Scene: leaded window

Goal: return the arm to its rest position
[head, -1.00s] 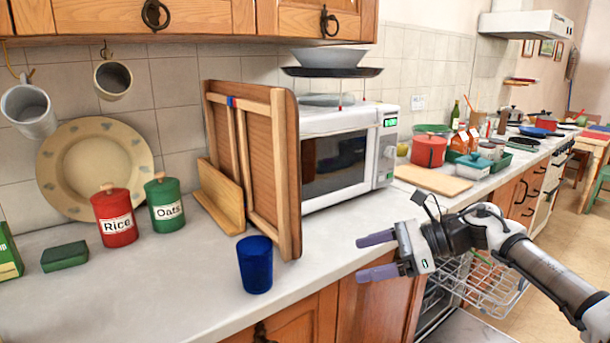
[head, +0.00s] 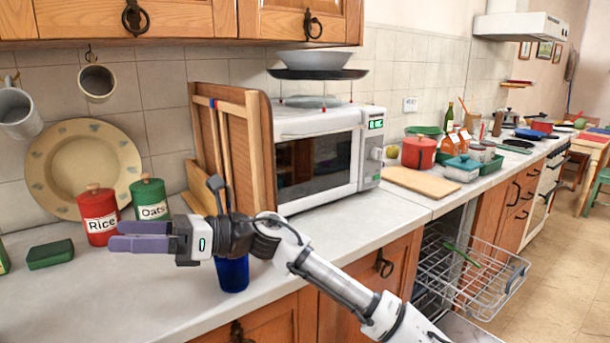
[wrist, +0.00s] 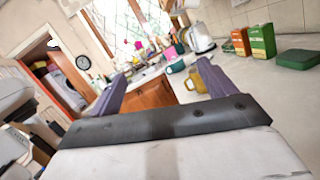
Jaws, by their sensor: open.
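My gripper (head: 140,236) is at the left of the head view, above the counter (head: 130,300), pointing left. Its two purple fingers look nearly in line from this side. In the wrist view my gripper (wrist: 158,88) has its fingers wide apart with nothing between them. My arm (head: 335,280) reaches in from the lower right. It passes in front of a blue cup (head: 232,276), hiding the upper part of it. I cannot tell whether arm and cup touch.
Red rice (head: 98,215) and green oats (head: 150,200) canisters stand just behind the gripper. A microwave (head: 320,165) and wooden boards (head: 228,140) stand behind the arm. The dishwasher rack (head: 470,275) is pulled out at right. A mustard mug (wrist: 196,80) shows in the wrist view.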

